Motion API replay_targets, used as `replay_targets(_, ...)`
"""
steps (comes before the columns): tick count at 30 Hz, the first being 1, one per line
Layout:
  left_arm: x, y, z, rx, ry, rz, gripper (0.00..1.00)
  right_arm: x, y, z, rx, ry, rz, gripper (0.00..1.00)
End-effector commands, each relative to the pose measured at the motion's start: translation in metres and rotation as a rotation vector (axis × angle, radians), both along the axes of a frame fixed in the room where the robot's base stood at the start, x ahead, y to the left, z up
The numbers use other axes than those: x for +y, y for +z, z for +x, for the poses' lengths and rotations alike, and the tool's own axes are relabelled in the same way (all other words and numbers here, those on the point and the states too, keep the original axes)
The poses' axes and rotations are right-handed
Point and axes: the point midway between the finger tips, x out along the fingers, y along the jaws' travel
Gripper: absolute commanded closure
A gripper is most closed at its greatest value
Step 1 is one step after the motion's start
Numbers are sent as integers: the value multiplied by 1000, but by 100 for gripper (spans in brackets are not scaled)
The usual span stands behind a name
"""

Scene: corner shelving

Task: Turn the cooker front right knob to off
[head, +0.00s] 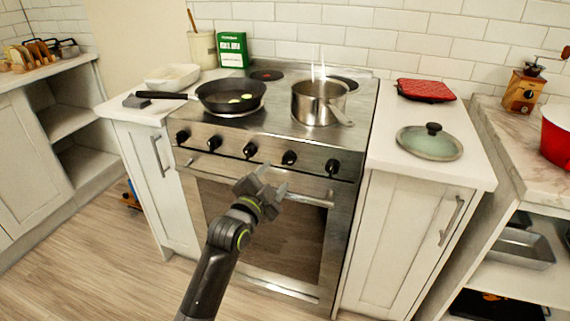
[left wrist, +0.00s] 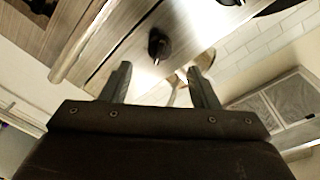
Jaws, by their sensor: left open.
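The cooker (head: 262,210) has a steel front panel with a row of several black knobs. The rightmost knob (head: 332,167) and the one to its left (head: 289,157) are in plain view in the head view. My left gripper (head: 272,184) is open and empty, in front of the panel, below the middle knob (head: 250,150) and the knob to its right. In the left wrist view, a black knob (left wrist: 158,45) shows beyond and between the open fingers, apart from them. I cannot tell which knob that is, nor read the settings.
A steel pot (head: 316,103) and a black frying pan (head: 231,97) stand on the hob. The oven handle (head: 305,199) runs below the knobs, close to my gripper. A glass lid (head: 430,143) and a red item (head: 426,90) lie on the right counter. Open floor lies in front.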

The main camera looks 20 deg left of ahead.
Motion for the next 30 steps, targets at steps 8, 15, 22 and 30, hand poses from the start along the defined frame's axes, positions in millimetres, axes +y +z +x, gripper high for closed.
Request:
replay_targets(8,-6,0,46,0,0,2,45,0,1,4,-3,-2,1,64)
replay_targets(15,-8,0,65,0,0,1,45,2,3,4,1,-6,5,64)
replay_targets(22,-9,0,69,0,0,1,45,3,4,5,-3,-6,5,64)
replay_targets(30,-9,0,69,0,0,1,62,3,4,5,-1,-6,6,64)
